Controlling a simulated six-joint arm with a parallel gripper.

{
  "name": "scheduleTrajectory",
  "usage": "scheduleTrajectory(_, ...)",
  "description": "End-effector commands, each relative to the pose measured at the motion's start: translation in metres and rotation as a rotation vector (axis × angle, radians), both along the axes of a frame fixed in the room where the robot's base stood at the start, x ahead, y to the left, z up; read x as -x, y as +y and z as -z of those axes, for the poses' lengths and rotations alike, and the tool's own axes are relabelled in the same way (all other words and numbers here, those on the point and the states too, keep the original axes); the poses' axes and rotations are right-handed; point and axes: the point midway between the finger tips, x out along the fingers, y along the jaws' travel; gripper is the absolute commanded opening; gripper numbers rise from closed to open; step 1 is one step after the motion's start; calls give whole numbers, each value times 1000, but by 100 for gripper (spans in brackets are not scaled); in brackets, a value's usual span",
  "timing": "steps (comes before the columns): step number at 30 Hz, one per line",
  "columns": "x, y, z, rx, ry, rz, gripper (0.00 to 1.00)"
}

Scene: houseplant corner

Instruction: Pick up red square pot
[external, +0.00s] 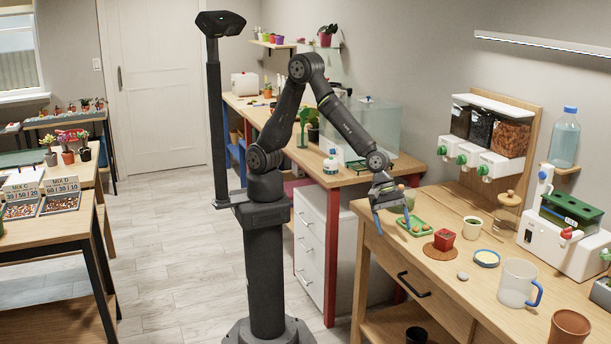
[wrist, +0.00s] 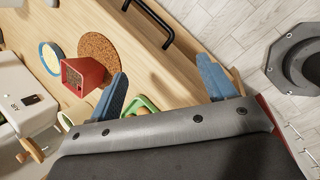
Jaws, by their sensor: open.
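The red square pot (external: 444,240) stands upright on the wooden bench, beside or on the edge of a round cork mat (external: 439,252). The pot also shows in the wrist view (wrist: 83,75), left of my gripper's fingers, with brown soil inside. The cork mat (wrist: 98,46) lies next to it there. My gripper (external: 391,214) is over the bench's front left edge, left of the pot and apart from it. Its two blue fingers are spread and empty; they also show in the wrist view (wrist: 165,90).
A green tray (external: 415,227) lies between my gripper and the pot. A white machine (external: 560,240) is at the right.

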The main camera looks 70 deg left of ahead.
Motion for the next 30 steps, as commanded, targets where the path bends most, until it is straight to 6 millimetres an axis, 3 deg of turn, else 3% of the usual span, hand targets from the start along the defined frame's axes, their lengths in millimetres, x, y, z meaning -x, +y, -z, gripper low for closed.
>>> scheduleTrajectory(1, -18, -2, -24, 82, 63, -160, 76)
scheduleTrajectory(6, -68, 0, -77, 278, 292, -568, 76)
scheduleTrajectory(12, -94, 3, -102, 370, 425, -752, 76)
scheduleTrajectory(16, -97, -6, -93, 374, 436, -762, 76)
scheduleTrajectory(30, -110, -63, -33, 370, 432, -758, 76)
